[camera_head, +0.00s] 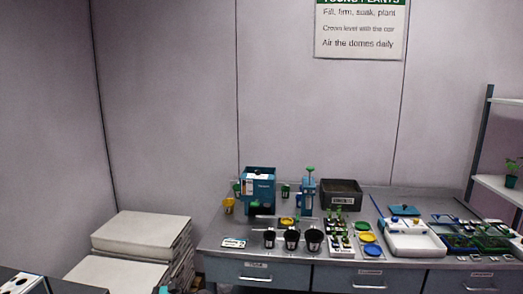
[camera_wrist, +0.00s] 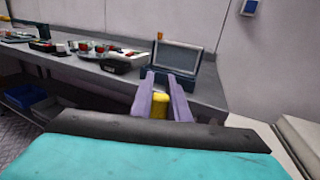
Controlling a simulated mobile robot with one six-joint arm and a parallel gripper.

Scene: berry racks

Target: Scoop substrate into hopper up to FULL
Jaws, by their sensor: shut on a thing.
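In the head view, the teal hopper (camera_head: 259,190) with a small white label stands at the back left of the bench. Its fill level cannot be read. A dark grey bin (camera_head: 342,199) with dark brown contents, apparently the substrate, and a white label stands at the back middle. In the wrist view, my gripper (camera_wrist: 168,92) has its two purple fingers on either side of a yellow thing (camera_wrist: 160,104), shut on it. Most of the yellow thing is hidden, so I cannot tell whether it is a scoop. The gripper is apart from the hopper and the bin.
The grey bench (camera_head: 225,240) holds black pots (camera_head: 291,238), seedling trays, yellow and blue dishes, and a white tray (camera_head: 410,243). A blue press-like stand (camera_head: 309,191) is between hopper and bin. White stacked slabs (camera_head: 140,236) stand left of the bench. A shelf (camera_head: 497,185) is at right.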

